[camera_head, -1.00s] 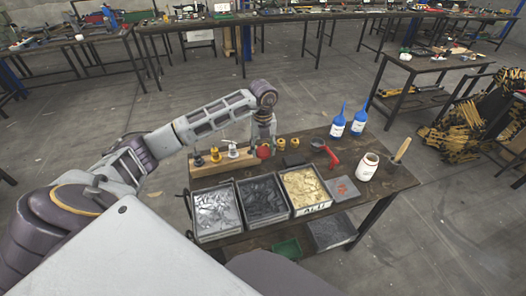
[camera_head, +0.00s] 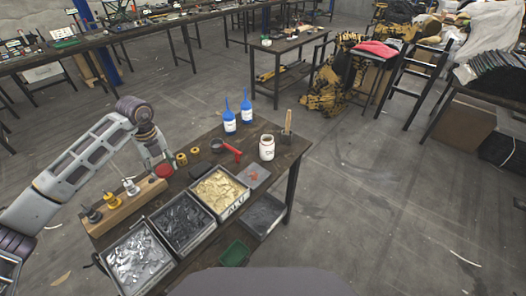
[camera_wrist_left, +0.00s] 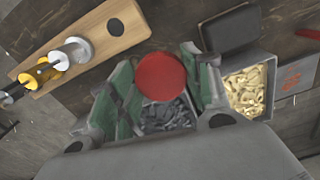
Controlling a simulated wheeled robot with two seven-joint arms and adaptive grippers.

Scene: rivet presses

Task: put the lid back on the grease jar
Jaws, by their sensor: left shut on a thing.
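The grease jar (camera_head: 267,147) is a white jar with a label, upright toward the right end of the table. The lid is a red disc (camera_head: 164,170), also large in the left wrist view (camera_wrist_left: 161,77). My left gripper (camera_head: 159,163) is shut on the lid, with a green-padded finger on either side of it in the wrist view. It is left of the jar and apart from it, near the end of the wooden block. The fingertips are partly hidden in the head view. My right gripper is not in view.
A wooden block (camera_head: 121,212) with small tools stands at left. Bins of metal parts (camera_head: 176,222) line the near edge. Blue bottles (camera_head: 230,122), a red-handled tool (camera_head: 232,150) and a brush (camera_head: 287,130) surround the jar. The floor right of the table is clear.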

